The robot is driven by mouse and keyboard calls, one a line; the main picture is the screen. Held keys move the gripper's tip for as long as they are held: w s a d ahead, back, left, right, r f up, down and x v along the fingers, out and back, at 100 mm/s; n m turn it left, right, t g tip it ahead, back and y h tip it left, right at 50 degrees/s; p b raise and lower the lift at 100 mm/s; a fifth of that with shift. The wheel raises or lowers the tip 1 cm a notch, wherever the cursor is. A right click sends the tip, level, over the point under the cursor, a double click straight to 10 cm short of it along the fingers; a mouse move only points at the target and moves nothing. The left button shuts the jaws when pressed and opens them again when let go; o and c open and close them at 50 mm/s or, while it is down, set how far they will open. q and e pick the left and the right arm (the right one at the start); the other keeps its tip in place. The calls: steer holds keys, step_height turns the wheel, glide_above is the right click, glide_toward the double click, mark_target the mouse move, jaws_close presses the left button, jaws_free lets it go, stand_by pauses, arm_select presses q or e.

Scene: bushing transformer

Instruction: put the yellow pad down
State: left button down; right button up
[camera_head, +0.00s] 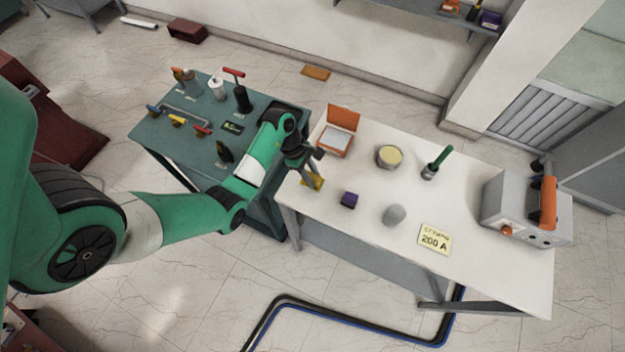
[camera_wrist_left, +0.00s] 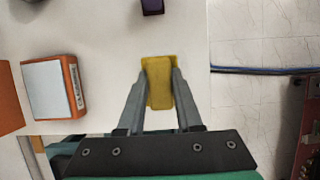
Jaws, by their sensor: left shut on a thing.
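The yellow pad (camera_wrist_left: 159,84) is between the fingers of my left gripper (camera_wrist_left: 158,77) in the left wrist view, and the gripper is shut on it. In the head view the yellow pad (camera_head: 316,183) shows at the fingertips of my left gripper (camera_head: 311,178), over the left edge of the white table (camera_head: 370,208). The fingers partly cover the pad. I cannot tell whether the pad touches the table top. My right gripper is not in view.
On the white table are an orange box (camera_head: 336,139), a purple block (camera_head: 348,199), a grey rounded object (camera_head: 394,215), a round tin (camera_head: 389,157), a green-handled brush (camera_head: 436,163), a sign (camera_head: 434,239) and a grey device (camera_head: 526,210). A green table (camera_head: 170,140) with tools adjoins it.

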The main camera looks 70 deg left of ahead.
arm_select(q)
steer(key=shift+w+a+f+b, duration=0.15)
steer(key=shift+f+b, duration=0.25)
steer(key=shift+f, duration=1.3)
steer(key=shift+f, duration=0.2)
steer(key=c, duration=0.6)
jaws_free()
steer(key=p+v, duration=0.3)
steer(key=v, duration=0.9)
steer(key=shift+r+p, duration=0.2)
steer(key=shift+p, duration=0.15)
